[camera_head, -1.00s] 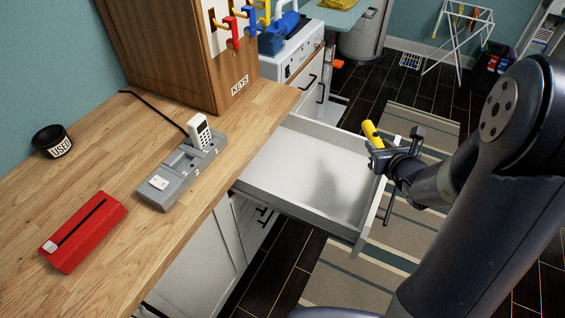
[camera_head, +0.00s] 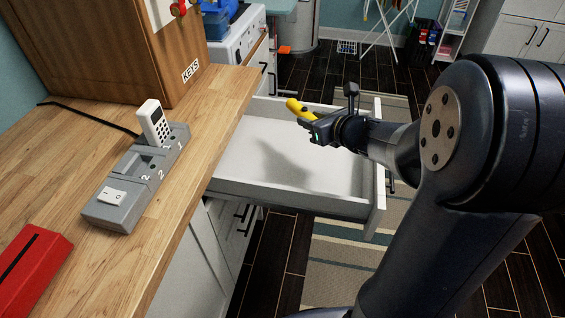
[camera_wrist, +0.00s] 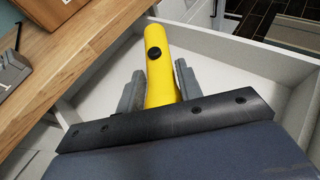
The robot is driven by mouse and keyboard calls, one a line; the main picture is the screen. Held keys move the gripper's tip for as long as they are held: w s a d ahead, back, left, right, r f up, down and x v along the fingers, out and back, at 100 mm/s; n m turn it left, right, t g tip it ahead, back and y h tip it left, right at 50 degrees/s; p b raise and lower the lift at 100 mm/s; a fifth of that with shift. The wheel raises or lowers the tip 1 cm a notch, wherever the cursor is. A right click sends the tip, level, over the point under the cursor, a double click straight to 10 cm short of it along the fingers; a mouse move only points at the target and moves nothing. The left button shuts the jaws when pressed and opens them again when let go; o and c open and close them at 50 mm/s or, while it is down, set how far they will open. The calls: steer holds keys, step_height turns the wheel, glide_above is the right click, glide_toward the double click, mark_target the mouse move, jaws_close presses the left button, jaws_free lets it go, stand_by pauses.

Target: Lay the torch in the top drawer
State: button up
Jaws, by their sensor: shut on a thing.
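The yellow torch (camera_head: 294,105) is held in my gripper (camera_head: 308,124), above the open top drawer (camera_head: 290,204). In the wrist view the torch (camera_wrist: 158,62) sits between the two grey fingers of my gripper (camera_wrist: 160,88), its black button facing the camera. The near end of the torch is hidden by the gripper body. The drawer is pulled out from under the wooden counter, and its white floor looks empty apart from a shadow. The drawer's wall also shows in the wrist view (camera_wrist: 245,50).
The wooden counter (camera_head: 190,100) lies left of the drawer. On it are a grey numbered dock (camera_head: 120,195) with a white handset (camera_head: 153,122), a red box (camera_head: 30,268) and a wooden KEYS cabinet (camera_head: 110,50). A striped rug (camera_head: 345,262) lies on the dark floor.

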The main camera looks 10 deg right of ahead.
step_height(320, 180, down, 10)
steer(key=b, duration=0.3)
steer(key=shift+f+b, duration=0.35)
steer(key=shift+b, duration=0.35)
steer(key=shift+f+b, duration=0.25)
steer(key=shift+b, duration=0.05)
steer(key=o, duration=1.1)
steer(key=shift+c, duration=0.2)
steer(key=shift+r, duration=0.1)
steer(key=shift+r+p, duration=0.8)
steer(key=shift+p, duration=0.25)
steer(key=v, duration=0.7)
steer(key=shift+s+d+f+p, duration=0.1)
steer(key=shift+s+d+p, duration=0.1)
steer(key=shift+p, duration=0.1)
